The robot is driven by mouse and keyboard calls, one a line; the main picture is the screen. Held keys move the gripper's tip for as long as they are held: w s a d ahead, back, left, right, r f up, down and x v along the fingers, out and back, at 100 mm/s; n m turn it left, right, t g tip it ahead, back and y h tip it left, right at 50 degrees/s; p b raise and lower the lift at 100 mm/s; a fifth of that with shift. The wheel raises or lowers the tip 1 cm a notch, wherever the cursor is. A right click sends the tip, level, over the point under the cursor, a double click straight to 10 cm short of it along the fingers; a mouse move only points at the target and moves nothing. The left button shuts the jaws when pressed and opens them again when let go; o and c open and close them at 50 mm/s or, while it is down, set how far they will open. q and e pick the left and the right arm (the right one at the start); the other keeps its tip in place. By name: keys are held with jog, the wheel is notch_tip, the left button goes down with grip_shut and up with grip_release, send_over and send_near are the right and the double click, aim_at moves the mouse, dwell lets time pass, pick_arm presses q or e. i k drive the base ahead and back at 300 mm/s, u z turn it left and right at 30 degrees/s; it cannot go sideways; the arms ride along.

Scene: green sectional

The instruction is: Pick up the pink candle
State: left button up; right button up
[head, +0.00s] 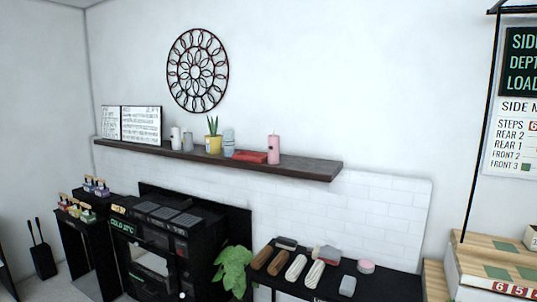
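The pink candle (274,149) stands upright on the dark mantel shelf (310,166), right of the middle of its length. It is a tall pink cylinder just to the right of a red box or book (249,156) lying flat. Neither of my grippers shows in the head view.
Left of the red item on the shelf are a light blue jar (228,142), a yellow potted plant (213,144) and pale candles. Below are a black stove (165,240), a green plant (233,268) and a black table (375,284) with several small items. The shelf's right end is bare.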

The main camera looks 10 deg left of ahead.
aim_at(274, 140)
jog(key=u, duration=0.75)
jog(key=i, duration=0.6)
jog(key=u, duration=1.05)
jog(key=i, duration=1.1)
jog(key=z, duration=0.25)
